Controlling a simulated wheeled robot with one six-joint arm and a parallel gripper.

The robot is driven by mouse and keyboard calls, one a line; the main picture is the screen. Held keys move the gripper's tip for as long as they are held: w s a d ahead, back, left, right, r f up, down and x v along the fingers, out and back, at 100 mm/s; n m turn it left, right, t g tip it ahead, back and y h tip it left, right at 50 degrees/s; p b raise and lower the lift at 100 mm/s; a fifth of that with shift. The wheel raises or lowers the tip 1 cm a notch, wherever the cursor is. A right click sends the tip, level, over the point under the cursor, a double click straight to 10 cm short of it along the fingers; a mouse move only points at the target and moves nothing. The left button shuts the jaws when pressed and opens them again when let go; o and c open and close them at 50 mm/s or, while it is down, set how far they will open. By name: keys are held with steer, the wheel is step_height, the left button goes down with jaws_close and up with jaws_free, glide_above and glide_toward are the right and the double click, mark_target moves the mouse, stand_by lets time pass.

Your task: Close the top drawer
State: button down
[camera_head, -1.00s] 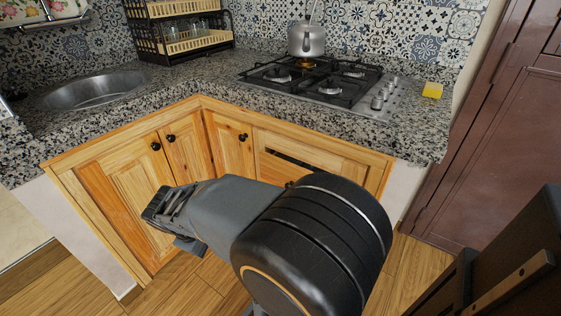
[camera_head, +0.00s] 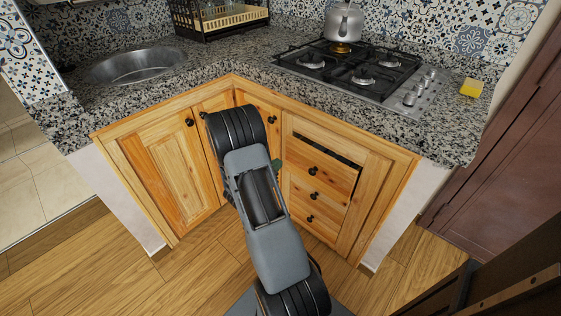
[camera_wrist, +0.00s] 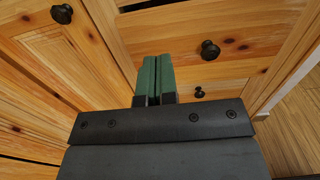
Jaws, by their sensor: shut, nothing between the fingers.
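The top drawer (camera_head: 306,158) is the upper front in the stack right of the cabinet corner, with a round black knob. A dark gap runs along its top edge, so it stands slightly out. In the wrist view the top drawer (camera_wrist: 245,35) shows with its knob (camera_wrist: 210,49) right of my fingers. My gripper (camera_wrist: 155,78) is shut and empty, its green fingers together near the drawer's left side. I cannot tell if they touch it. In the head view only a green bit of my gripper (camera_head: 277,166) shows; my arm hides the rest.
Cabinet doors (camera_head: 165,165) stand to the left of my arm. The granite counter (camera_head: 235,62) overhangs above, with a stove (camera_head: 350,68) and kettle (camera_head: 343,22). Wooden floor (camera_head: 120,270) is clear at front left.

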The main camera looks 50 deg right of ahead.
mark_target(301, 145)
steer(key=d+b, duration=0.1)
steer(key=d, duration=1)
steer(key=shift+d, duration=0.4)
steer(key=shift+b, duration=0.3)
